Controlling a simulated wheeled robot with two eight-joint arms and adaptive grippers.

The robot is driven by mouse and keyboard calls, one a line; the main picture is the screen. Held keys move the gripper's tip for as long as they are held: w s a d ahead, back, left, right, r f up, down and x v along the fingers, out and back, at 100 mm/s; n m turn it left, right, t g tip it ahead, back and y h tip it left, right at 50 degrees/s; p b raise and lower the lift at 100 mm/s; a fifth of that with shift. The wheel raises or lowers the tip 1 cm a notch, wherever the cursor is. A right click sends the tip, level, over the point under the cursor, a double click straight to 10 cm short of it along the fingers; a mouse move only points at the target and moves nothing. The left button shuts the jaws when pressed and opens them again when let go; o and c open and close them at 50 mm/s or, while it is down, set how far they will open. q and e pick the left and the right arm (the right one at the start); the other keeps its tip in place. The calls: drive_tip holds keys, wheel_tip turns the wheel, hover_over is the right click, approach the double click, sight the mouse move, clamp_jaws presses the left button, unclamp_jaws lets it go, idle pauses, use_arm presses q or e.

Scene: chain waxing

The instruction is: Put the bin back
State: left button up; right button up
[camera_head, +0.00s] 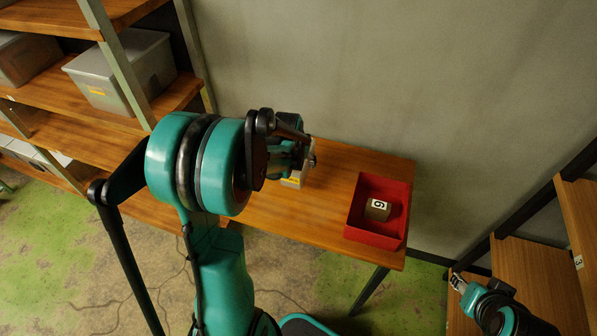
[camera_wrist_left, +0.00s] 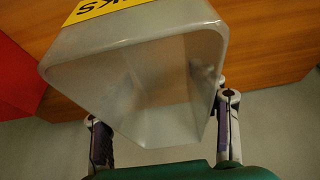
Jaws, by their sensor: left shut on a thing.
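The grey bin (camera_wrist_left: 135,75), with a yellow label bearing dark letters, fills the middle of the left wrist view, its open mouth facing the camera. My left gripper (camera_wrist_left: 165,138) is shut on it, one finger showing on each side. In the head view my left arm hides most of the bin (camera_head: 293,181); a strip with the yellow label shows below my left gripper (camera_head: 308,156), over the left part of the wooden table (camera_head: 290,218). Whether the bin touches the table I cannot tell. My right gripper (camera_head: 458,282) is at the lower right, too small to judge its opening.
A red tray (camera_head: 375,238) holding a small box marked 6 or 9 (camera_head: 378,209) sits on the table's right end. A shelf rack (camera_head: 60,92) at left holds a lidded grey bin (camera_head: 125,75) and another bin (camera_head: 27,58). Another shelf unit (camera_head: 535,262) stands at right.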

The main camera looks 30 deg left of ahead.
use_arm(q)
drive_tip(key=shift+w+a+f, duration=0.25)
drive_tip(key=shift+a+f, duration=0.2)
drive_tip(key=shift+a, duration=0.15)
wheel_tip(320, 180, down, 4)
drive_tip(key=shift+b, duration=1.15)
drive_tip(key=shift+r, duration=0.1)
drive_tip(key=o, duration=1.2)
